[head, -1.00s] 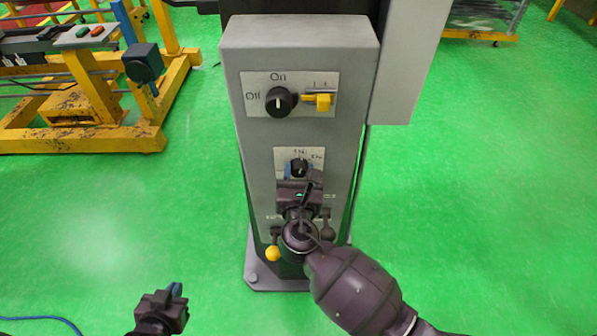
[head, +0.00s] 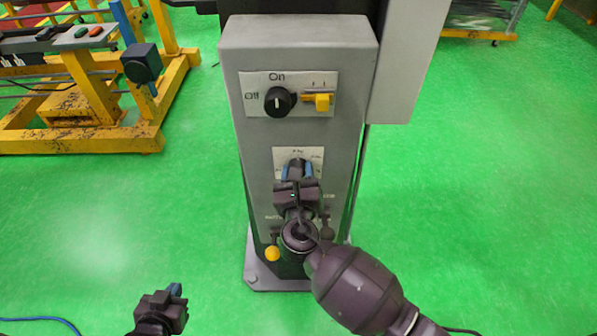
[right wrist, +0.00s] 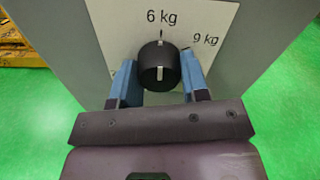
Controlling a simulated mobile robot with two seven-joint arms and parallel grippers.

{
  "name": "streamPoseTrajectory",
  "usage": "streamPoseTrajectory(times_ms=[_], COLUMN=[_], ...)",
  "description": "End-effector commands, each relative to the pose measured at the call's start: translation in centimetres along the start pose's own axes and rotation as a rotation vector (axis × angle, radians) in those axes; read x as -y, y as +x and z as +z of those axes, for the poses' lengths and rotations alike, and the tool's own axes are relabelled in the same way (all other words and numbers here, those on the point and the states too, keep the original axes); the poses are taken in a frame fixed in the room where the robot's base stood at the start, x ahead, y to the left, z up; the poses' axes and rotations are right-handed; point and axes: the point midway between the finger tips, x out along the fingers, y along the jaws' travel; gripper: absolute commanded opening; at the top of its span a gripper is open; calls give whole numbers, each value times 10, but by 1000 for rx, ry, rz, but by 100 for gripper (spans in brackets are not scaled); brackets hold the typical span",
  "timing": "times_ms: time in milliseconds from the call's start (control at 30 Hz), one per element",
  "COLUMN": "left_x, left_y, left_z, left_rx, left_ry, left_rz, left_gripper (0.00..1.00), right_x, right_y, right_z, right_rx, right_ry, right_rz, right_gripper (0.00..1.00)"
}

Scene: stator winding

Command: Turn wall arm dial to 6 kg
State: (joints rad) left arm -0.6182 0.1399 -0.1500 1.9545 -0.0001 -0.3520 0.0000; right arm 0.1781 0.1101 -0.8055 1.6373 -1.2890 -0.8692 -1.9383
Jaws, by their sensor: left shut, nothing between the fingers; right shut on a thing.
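The black weight dial (right wrist: 160,65) sits on a white scale plate (right wrist: 120,20) low on the grey machine column. In the right wrist view its white mark stands upright, in line with the tick under "6 kg". "9 kg" is printed to the right. My right gripper (head: 297,172) is shut on the dial, with one blue fingertip on each side of it; the fingers also show in the right wrist view (right wrist: 160,82). In the head view the gripper hides much of the dial. My left gripper (head: 176,290) is shut and empty, low at the left, away from the column.
A yellow frame (head: 90,130) stands at the left.

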Motion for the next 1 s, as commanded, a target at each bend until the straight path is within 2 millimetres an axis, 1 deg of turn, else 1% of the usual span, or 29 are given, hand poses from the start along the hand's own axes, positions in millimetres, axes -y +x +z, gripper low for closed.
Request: streamPoseTrajectory(times_ms=[100, 133, 267, 533, 667, 767, 1000], left_x=[0, 0, 0, 0, 0, 0, 0], left_y=[0, 0, 0, 0, 0, 1, 4], left_z=[0, 0, 0, 0, 1, 2, 3], left_rx=[0, 0, 0, 1, 0, 0, -4], left_ry=[0, 0, 0, 0, 0, 0, 0], left_rz=[0, 0, 0, 0, 0, 0, 0], left_gripper=[0, 0, 0, 0, 0, 0, 0], right_x=[0, 0, 0, 0, 0, 0, 0], right_y=[-1, -1, 0, -1, -7, -20, -64], right_z=[-2, -2, -2, -1, -1, -2, -2], right_rx=[-4, -4, -3, -1, -1, -3, -4], right_ry=[-3, -3, -2, -1, 0, 0, 1], right_rz=[1, 1, 1, 0, 0, 0, 1], right_gripper=[18, 46, 66, 67, 67, 67, 67])
